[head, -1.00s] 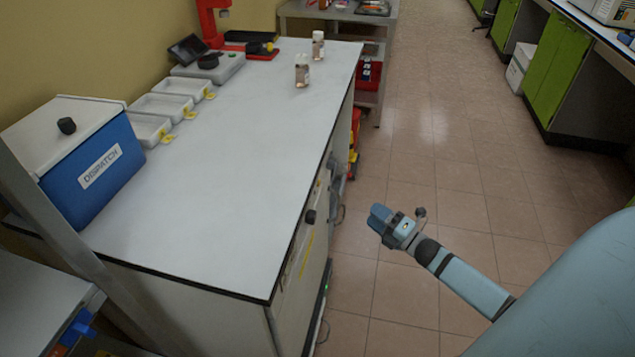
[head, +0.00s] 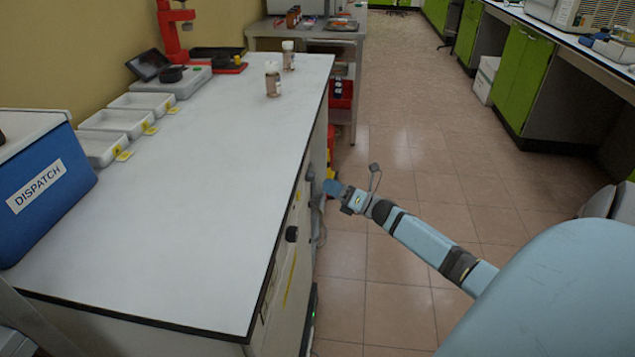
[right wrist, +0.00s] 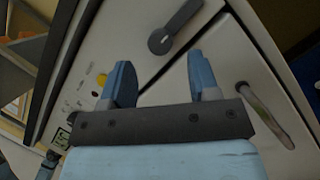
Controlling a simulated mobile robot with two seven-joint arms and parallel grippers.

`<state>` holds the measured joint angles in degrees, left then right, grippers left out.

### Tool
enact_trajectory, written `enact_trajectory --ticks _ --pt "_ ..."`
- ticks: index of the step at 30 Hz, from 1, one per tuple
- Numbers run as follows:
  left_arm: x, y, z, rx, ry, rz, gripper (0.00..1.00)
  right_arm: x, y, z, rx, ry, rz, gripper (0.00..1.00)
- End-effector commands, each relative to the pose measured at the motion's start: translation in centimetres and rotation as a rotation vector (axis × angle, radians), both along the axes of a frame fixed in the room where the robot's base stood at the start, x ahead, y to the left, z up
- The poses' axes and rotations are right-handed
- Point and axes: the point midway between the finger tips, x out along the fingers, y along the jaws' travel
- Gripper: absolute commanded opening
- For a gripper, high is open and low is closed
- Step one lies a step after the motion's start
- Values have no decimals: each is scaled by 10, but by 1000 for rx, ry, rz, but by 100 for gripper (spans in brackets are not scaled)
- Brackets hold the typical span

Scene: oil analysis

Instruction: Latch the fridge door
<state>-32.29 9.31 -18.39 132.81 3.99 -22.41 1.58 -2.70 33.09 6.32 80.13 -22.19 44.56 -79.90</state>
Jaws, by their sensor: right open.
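The fridge front (head: 288,270) is the pale side under the white bench, seen at a steep angle in the head view, with a dark knob (head: 291,234) on it. In the right wrist view a dark grey latch lever (right wrist: 176,26) is on the pale front, beside a thin dark seam. Across the seam, the door panel (right wrist: 225,75) carries a grey bar handle (right wrist: 265,115); the door looks closed. My right gripper (head: 332,188) is beside the bench front, its fingers (right wrist: 162,78) open and empty, with the lever ahead of them. My left gripper is not in view.
A blue DISPATCH box (head: 45,195), white trays (head: 118,122) and two small bottles (head: 272,78) stand on the bench (head: 190,220). A metal trolley (head: 300,32) stands beyond it. The tiled floor (head: 400,130) to the right is clear.

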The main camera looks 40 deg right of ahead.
Motion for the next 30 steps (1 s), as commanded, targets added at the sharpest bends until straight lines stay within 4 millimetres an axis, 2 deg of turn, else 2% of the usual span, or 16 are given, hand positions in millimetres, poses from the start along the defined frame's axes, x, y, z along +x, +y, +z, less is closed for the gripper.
enact_trajectory --ticks 3,7,19,25,26,30 --pt "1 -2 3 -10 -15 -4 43 18 8 6 0 -1 1 56" --pt "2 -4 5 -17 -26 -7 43 29 14 10 1 0 0 56" --pt "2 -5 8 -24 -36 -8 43 35 18 12 0 2 0 56" --pt "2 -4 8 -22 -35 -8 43 35 18 12 0 2 0 10" --pt "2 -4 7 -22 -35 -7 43 35 17 12 0 2 0 6" --pt "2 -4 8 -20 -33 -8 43 35 18 12 3 4 0 6"
